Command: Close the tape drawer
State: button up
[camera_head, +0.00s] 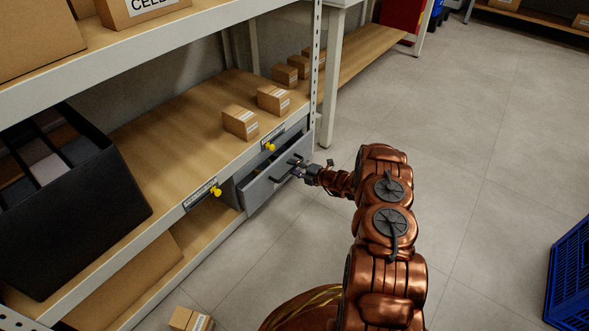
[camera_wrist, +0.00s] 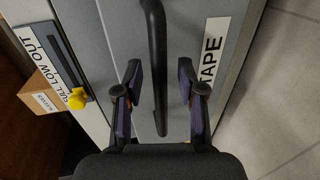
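The grey tape drawer (camera_head: 264,193) sits under the wooden shelf board in the head view and stands partly open, with a dark gap above its front. In the wrist view its grey front (camera_wrist: 188,18) carries a white label (camera_wrist: 211,52) reading "TAPE". A black bar handle (camera_wrist: 155,28) runs down this front. My gripper (camera_wrist: 160,78) is open, one finger on each side of the handle, with visible gaps between fingers and bar. In the head view my gripper (camera_head: 302,172) is at the drawer front, and its fingers are small and hard to make out.
Yellow knobs (camera_head: 215,191) and labels line the shelf edge; one yellow knob (camera_wrist: 76,99) shows in the wrist view. Small cardboard boxes (camera_head: 240,122) stand on the shelf. A black bin (camera_head: 100,215) tilts at left. A rack post (camera_head: 315,60) rises beside the drawer.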

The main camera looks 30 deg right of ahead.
grip_shut()
dwell(0.6)
